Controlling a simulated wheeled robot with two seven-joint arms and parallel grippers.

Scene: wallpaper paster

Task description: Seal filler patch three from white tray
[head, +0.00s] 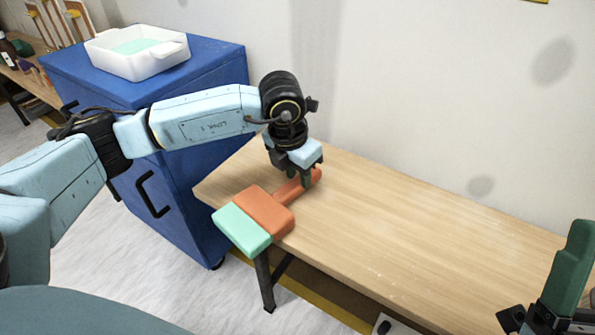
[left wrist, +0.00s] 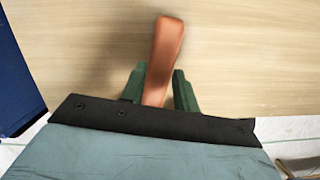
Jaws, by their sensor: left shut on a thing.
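An orange brush (head: 264,211) with a mint-green end lies at the left end of the wooden table, the green end slightly past the front edge. My left gripper (head: 305,182) is shut on its orange handle; in the left wrist view the handle (left wrist: 166,52) stands between the green fingers. The white tray (head: 120,62) sits on the blue cabinet at upper left, with mint-green filler (head: 135,46) inside. I cannot tell which is three. My right gripper (head: 558,312) is partly cut off at lower right.
The blue cabinet (head: 185,165) stands left of the wooden table (head: 400,240). The table's middle and right are clear. The wall (head: 430,90) rises directly behind it. Another wooden table with several items shows at far upper left.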

